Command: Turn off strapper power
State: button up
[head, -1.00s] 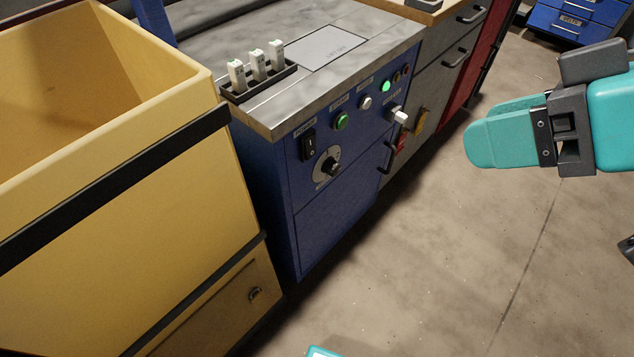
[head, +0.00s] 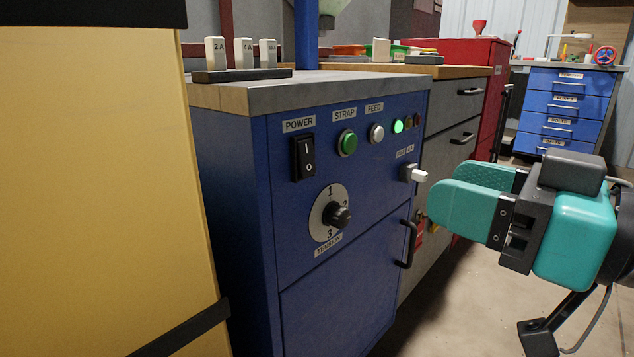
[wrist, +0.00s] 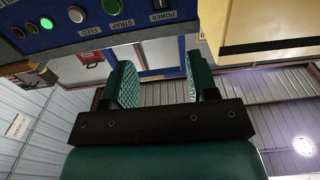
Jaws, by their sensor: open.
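The black POWER rocker switch (head: 304,158), marked I and O, is on the upper left of the blue strapper cabinet's front (head: 337,290). In the wrist view the POWER switch (wrist: 160,5) is partly cut off at the top edge. A green lamp (head: 398,126) is lit on the panel. My gripper (head: 445,205) is in front of the cabinet, to the right of the switch and apart from it. Its teal fingers are open and empty; in the wrist view the gripper (wrist: 160,80) shows a gap between them.
A black door handle (head: 408,243) sticks out. A yellow bin (head: 100,190) stands close on the left.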

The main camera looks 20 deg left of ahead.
aim_at(307, 149)
jog(key=p+x, duration=0.3)
jog(key=x, duration=1.4)
jog(key=shift+a, duration=0.15)
